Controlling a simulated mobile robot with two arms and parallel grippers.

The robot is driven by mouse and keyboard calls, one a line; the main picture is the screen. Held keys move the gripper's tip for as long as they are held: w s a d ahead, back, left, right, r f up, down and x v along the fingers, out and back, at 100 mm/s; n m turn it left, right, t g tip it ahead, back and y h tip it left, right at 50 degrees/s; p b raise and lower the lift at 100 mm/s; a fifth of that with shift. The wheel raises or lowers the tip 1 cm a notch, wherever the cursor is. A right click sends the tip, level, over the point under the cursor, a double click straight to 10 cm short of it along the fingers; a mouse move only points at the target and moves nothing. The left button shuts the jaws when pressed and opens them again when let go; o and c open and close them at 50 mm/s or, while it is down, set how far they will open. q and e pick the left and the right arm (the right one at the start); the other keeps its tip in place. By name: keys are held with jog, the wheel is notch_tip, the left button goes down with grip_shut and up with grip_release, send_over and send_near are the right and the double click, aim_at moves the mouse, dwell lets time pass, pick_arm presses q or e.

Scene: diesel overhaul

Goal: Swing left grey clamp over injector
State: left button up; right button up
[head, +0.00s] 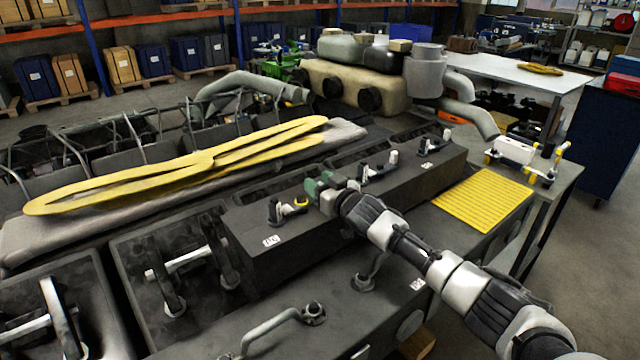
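A dark engine block (268,245) runs across the middle of the head view, with several small clamp-like fittings along its top. The leftmost fitting is a dark clamp (275,211) with a pale upright end. My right gripper (322,192) comes in from the lower right and is low over the block, just right of the yellow ring. Green parts show at its tip. Its fingers are too small and too covered to tell whether they hold anything. My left gripper is out of view.
More fittings (376,168) stand right of my gripper along the block. A yellow ribbed mat (484,203) lies at the right. A long yellow piece (180,172) rests on a grey cover behind. A curved grey handle (270,325) rises in front.

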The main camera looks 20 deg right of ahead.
jog(key=shift+s, duration=0.15)
jog(key=b+v, duration=0.2)
jog(key=v, duration=0.8)
jog(key=shift+s+b, duration=0.3)
jog(key=shift+b, duration=0.05)
jog(key=shift+d, duration=0.15)
